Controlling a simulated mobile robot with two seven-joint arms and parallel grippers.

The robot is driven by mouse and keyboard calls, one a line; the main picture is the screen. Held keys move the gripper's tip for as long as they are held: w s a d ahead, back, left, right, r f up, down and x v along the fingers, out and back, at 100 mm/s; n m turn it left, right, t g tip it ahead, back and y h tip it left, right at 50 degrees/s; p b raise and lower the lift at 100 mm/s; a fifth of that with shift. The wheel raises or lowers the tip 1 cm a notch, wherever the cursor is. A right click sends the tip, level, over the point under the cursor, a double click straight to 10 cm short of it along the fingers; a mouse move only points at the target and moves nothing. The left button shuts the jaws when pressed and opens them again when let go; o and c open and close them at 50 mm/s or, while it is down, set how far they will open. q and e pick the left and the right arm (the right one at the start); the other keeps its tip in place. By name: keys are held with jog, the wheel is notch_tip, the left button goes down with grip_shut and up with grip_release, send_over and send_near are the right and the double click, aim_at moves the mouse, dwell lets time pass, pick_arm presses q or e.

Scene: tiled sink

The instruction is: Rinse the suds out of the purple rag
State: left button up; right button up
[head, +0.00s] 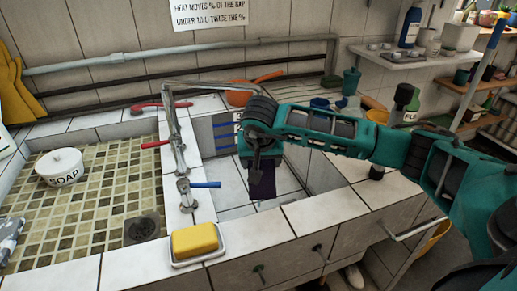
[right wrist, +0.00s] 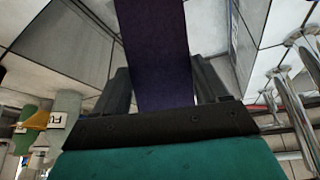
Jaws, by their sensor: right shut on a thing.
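The purple rag (head: 263,183) hangs from my right gripper (head: 255,165) over the right-hand sink basin. In the right wrist view the dark purple rag (right wrist: 157,55) runs out from between the two fingers (right wrist: 160,90), which are shut on it. No suds can be made out on the part that shows. The metal faucet (head: 176,125) stands on the divider left of the gripper, with a red handle (head: 154,144) and a blue handle (head: 206,185). I see no water stream. My left gripper is not in view.
A yellow sponge (head: 194,239) lies in a white dish on the front ledge. An orange pan (head: 242,95) and several cups stand behind the right basin.

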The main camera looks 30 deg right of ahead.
dwell(0.3)
jog(key=s+r+p, duration=0.1)
jog(key=s+a+r+p, duration=0.1)
jog(key=shift+s+a+r+p, duration=0.2)
jog(key=shift+s+r+p, duration=0.1)
jog(key=shift+r+p, duration=0.1)
pick_arm(q)
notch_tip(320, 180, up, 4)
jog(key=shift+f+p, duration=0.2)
jog(key=shift+p, duration=0.25)
pick_arm(e)
jog(key=shift+s+a+r, duration=0.25)
jog(key=shift+s+r, duration=0.05)
jog(key=shift+s, duration=0.15)
jog(key=shift+s+a+r, duration=0.25)
jog(key=shift+s+r, duration=0.05)
jog(key=shift+s, duration=0.15)
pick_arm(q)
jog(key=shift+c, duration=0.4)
